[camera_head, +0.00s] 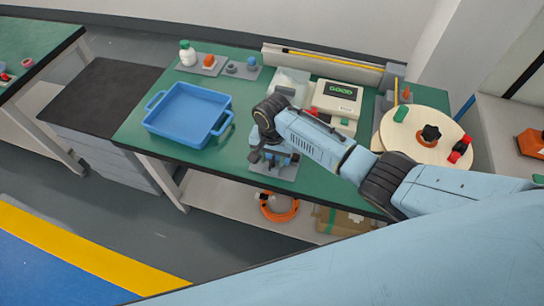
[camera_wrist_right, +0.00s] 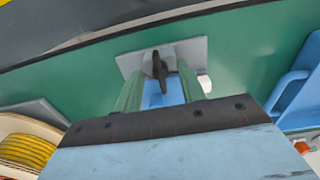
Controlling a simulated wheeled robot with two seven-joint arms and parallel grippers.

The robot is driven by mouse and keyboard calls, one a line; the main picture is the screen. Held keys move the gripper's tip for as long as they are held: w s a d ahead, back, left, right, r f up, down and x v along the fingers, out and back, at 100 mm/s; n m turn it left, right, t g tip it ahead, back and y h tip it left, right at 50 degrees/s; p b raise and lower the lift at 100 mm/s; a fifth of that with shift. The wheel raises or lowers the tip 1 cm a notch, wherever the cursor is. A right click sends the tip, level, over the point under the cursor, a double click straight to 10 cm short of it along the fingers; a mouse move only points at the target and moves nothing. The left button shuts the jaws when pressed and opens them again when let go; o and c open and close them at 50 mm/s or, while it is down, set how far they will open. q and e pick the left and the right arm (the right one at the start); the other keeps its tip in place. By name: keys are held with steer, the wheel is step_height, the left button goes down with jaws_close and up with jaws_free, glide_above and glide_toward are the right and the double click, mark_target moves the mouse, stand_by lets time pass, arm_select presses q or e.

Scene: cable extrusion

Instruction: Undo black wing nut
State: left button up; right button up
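The black wing nut (camera_wrist_right: 160,66) sits on a blue fixture (camera_wrist_right: 166,96) on a grey plate (camera_wrist_right: 128,62), seen in the right wrist view. My right gripper (camera_wrist_right: 157,82) has its two fingers apart, one on each side of the fixture and wing nut. I see a gap between the fingers and the nut, though the depth is hard to judge. In the head view my right gripper (camera_head: 270,156) is over the grey plate (camera_head: 286,173) at the table's front edge, and the arm hides the wing nut. My left gripper is not in view.
A blue tray (camera_head: 188,111) stands left of the plate on the green table (camera_head: 148,135). Behind my arm are a device with a "GOOD" screen (camera_head: 340,92) and a clear box (camera_head: 291,80). A round reel (camera_head: 397,135) stands at the right. Small plates with parts (camera_head: 205,66) lie at the back.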

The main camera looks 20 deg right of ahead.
jaws_close()
steer(key=n+p, duration=0.2)
steer(key=n, duration=0.1)
steer(key=shift+r+p, duration=0.15)
steer(key=shift+p, duration=0.2)
steer(key=n+p, duration=0.1)
steer(key=n, duration=0.2)
steer(key=shift+n+p, duration=0.3)
steer(key=shift+n, duration=0.1)
steer(key=n+p, duration=0.1)
steer(key=n, duration=0.4)
steer(key=shift+n, duration=0.3)
steer(key=n, duration=0.5)
steer(key=shift+p, duration=0.4)
steer(key=shift+n, duration=0.4)
